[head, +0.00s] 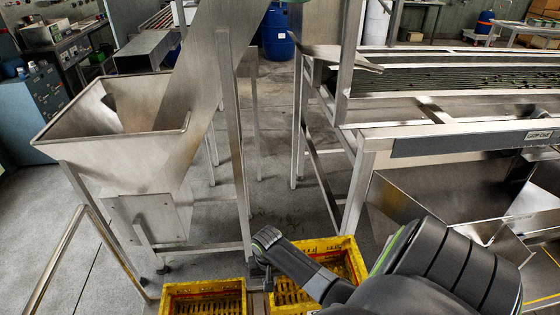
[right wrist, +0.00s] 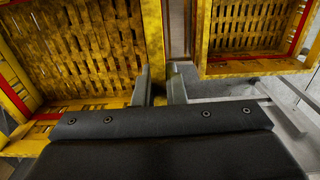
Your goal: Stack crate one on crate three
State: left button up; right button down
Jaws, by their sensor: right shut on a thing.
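Two yellow slatted crates show at the bottom of the head view, a left crate (head: 243,300) and a right crate (head: 352,252). I cannot read any numbers on them. My right gripper (head: 267,280) reaches down at the gap between them. In the right wrist view my right gripper (right wrist: 160,88) is shut on the near wall of the larger-looking crate (right wrist: 154,40), which seems to be the right crate. The smaller-looking crate (right wrist: 250,69) is apart from the fingers. My right forearm hides part of the right crate. My left gripper is not in view.
A steel hopper (head: 75,140) on legs stands behind the left crate. A slanted chute and a steel post (head: 236,150) rise near the middle. The roller machine (head: 430,140) fills the right side. Grey floor (head: 285,215) lies open between the frames.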

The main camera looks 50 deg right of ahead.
jog(key=shift+f+b, duration=0.35)
jog(key=shift+f, duration=2.4)
jog(key=c, duration=1.5)
grip_release()
notch_tip(320, 180, up, 12)
jog(key=shift+r+p, duration=0.15)
jog(key=shift+p, duration=0.8)
